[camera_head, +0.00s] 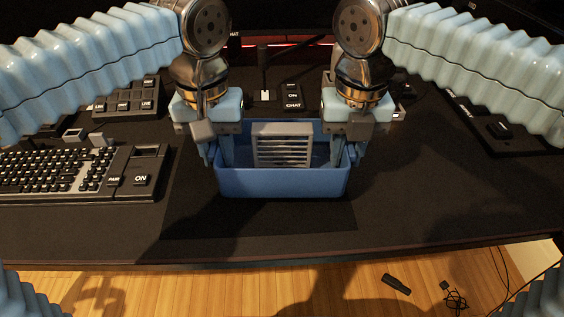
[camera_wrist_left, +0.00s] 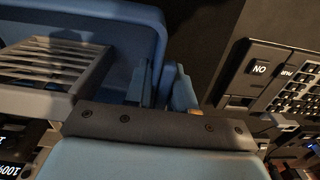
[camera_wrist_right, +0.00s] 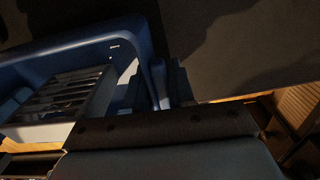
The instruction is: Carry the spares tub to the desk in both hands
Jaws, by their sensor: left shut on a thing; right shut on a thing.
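The spares tub (camera_head: 282,184) is a blue open box at the middle of the black desk (camera_head: 420,215). A grey slatted part (camera_head: 282,146) sits inside it. My left gripper (camera_head: 218,158) is shut on the tub's left end wall, and my right gripper (camera_head: 347,158) is shut on its right end wall. The tub looks level. It is over or on a darker patch of desk; I cannot tell whether its base touches. The tub's wall also shows between the fingers in the left wrist view (camera_wrist_left: 155,35) and in the right wrist view (camera_wrist_right: 155,70).
A keyboard (camera_head: 65,175) lies to the left. A small button box labelled CHAT (camera_head: 292,97) stands behind the tub. A black device (camera_head: 500,130) is at the right. The desk is clear at the front and right of the tub. A cable (camera_head: 455,298) lies on the wooden floor.

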